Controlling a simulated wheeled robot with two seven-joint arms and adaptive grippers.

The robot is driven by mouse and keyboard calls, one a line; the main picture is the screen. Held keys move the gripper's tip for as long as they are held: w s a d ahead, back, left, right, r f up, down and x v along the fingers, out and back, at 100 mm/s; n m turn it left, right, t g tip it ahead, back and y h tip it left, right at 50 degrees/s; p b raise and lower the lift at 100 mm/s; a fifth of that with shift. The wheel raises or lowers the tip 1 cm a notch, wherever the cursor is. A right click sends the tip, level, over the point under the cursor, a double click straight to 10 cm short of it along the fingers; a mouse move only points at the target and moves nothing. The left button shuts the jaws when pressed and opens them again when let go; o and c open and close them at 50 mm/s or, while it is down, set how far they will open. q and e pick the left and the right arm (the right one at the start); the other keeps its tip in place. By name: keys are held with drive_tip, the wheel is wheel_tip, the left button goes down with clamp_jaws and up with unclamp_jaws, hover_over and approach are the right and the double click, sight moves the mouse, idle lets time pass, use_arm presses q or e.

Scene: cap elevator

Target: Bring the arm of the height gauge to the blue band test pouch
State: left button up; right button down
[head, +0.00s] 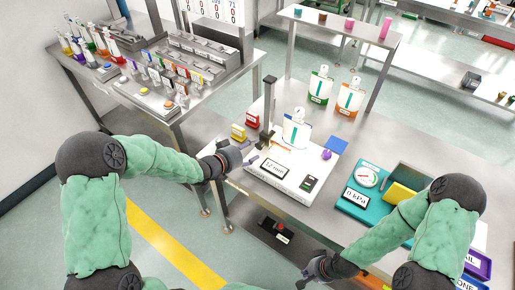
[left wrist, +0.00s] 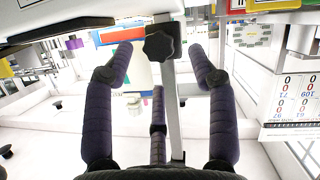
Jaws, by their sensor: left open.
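The height gauge has a white base (head: 262,183) with a "12 mm" display and a dark upright column (head: 268,100); the column also shows as a grey bar in the left wrist view (left wrist: 170,90). A black knob (left wrist: 163,45) sits on it, and an orange-red bar (left wrist: 122,34) lies just left of the knob. The pouch (head: 296,130) with a blue lower band stands upright beside the column. My left gripper (head: 250,155) is open, its fingers to either side of the column, short of the knob. My right gripper (head: 308,272) is low at the front; its opening is unclear.
A green-band pouch (head: 319,87) and an orange-band pouch (head: 349,96) stand behind. Red and yellow small items (head: 245,125) sit left of the column. A teal gauge unit (head: 357,197) stands at the right.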

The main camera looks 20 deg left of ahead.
sight(258, 146)
use_arm(q)
drive_tip(key=shift+b+x, duration=0.5)
drive_tip(key=shift+x, duration=1.7)
drive_tip(key=c, duration=0.9)
